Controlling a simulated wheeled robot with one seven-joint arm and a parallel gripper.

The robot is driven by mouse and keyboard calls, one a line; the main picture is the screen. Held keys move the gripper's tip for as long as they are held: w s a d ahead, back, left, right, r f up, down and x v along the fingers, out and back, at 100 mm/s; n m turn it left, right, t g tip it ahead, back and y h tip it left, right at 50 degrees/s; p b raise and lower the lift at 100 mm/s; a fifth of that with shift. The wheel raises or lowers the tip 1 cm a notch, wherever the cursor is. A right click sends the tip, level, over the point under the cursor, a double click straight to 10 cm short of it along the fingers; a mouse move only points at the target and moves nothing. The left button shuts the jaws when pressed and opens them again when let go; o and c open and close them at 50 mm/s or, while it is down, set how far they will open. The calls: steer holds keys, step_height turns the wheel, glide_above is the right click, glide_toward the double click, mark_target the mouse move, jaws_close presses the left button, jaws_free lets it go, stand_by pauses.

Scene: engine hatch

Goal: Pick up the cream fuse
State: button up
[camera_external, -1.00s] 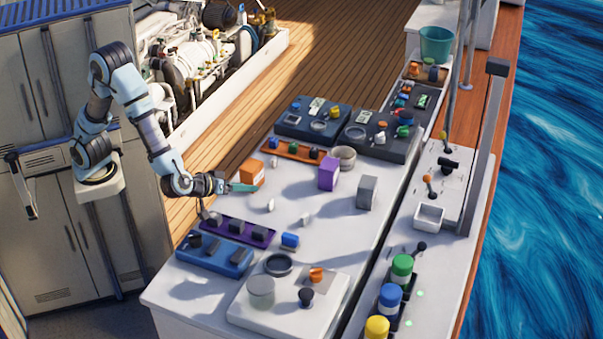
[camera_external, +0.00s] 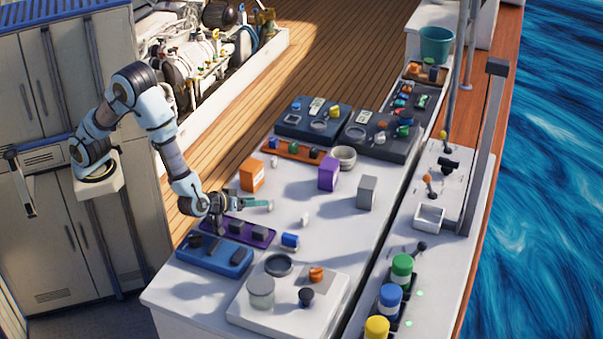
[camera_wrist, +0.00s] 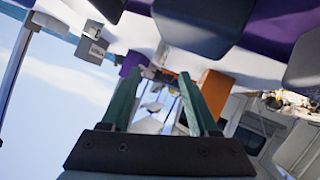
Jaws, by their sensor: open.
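My gripper (camera_external: 262,203) is open, low over the near left part of the white worktop, its teal fingers pointing right. In the wrist view the two fingers (camera_wrist: 160,76) are spread apart with nothing clearly held between them. Two small pale pieces show in the external view: one pale piece (camera_external: 275,163) beside the orange box, and another pale piece (camera_external: 305,220) right of and below the fingertips. Both are too small for me to tell which is the cream fuse. The fingers could hide something near their tips.
A purple tray (camera_external: 262,240) with dark blocks lies just below my gripper, beside a blue tray (camera_external: 205,263). A blue piece (camera_external: 290,240) lies close by. The orange box (camera_external: 252,175), purple box (camera_external: 328,173) and grey box (camera_external: 367,192) stand beyond. The worktop's middle is clear.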

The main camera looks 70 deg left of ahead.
mark_target(266, 211)
steer(key=p+x, duration=0.1)
steer(key=x, duration=0.4)
steer(key=shift+f+p, duration=0.15)
steer(key=shift+p, duration=0.15)
steer(key=shift+c, duration=0.3)
jaws_close()
